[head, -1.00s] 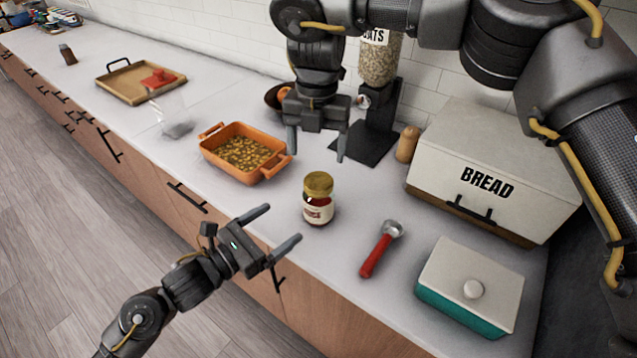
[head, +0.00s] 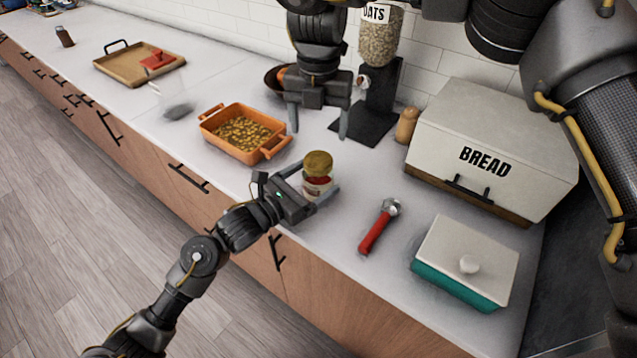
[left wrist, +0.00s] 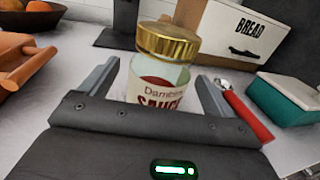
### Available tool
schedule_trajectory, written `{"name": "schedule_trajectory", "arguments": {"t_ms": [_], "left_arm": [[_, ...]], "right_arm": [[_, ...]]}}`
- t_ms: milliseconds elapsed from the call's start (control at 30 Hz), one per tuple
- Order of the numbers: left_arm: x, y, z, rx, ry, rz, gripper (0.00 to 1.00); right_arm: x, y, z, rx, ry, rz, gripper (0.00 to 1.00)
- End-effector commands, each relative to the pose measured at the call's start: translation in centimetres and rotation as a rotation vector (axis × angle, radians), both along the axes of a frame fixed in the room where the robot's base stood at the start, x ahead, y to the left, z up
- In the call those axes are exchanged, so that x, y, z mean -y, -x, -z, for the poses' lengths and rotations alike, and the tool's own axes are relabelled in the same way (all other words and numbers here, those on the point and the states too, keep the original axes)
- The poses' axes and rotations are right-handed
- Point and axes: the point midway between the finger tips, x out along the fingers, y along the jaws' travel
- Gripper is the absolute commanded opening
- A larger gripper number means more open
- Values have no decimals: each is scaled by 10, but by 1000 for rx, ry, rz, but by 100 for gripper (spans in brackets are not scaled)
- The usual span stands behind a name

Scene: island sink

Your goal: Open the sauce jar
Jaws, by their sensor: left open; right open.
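The sauce jar (head: 318,178) stands upright on the counter, with red sauce, a pale label and a gold lid (head: 318,163). It also shows in the left wrist view (left wrist: 158,88), with its lid (left wrist: 168,41) on top. My left gripper (head: 312,180) is open at the jar, its two fingers on either side of the glass below the lid. In the left wrist view a gap shows beside the right finger; contact at the left finger is hard to tell. My right gripper (head: 318,132) is open and empty, pointing down above and behind the jar.
An orange baking dish (head: 240,135) stands left of the jar. A red-handled scoop (head: 376,232) lies to the right, with a teal butter dish (head: 460,280) and a bread box (head: 490,150) beyond. An oats dispenser (head: 375,100) stands behind.

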Motion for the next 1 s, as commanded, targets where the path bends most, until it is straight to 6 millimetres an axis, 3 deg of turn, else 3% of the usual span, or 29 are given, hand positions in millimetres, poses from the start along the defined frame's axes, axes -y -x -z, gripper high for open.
{"name": "schedule_trajectory", "arguments": {"t_ms": [333,1000], "left_arm": [[2,-2,0,0,0,1,86],[2,-2,0,-1,0,0,0]], "right_arm": [[0,0,0,0,0,0,74],[0,0,0,0,0,51,74]]}}
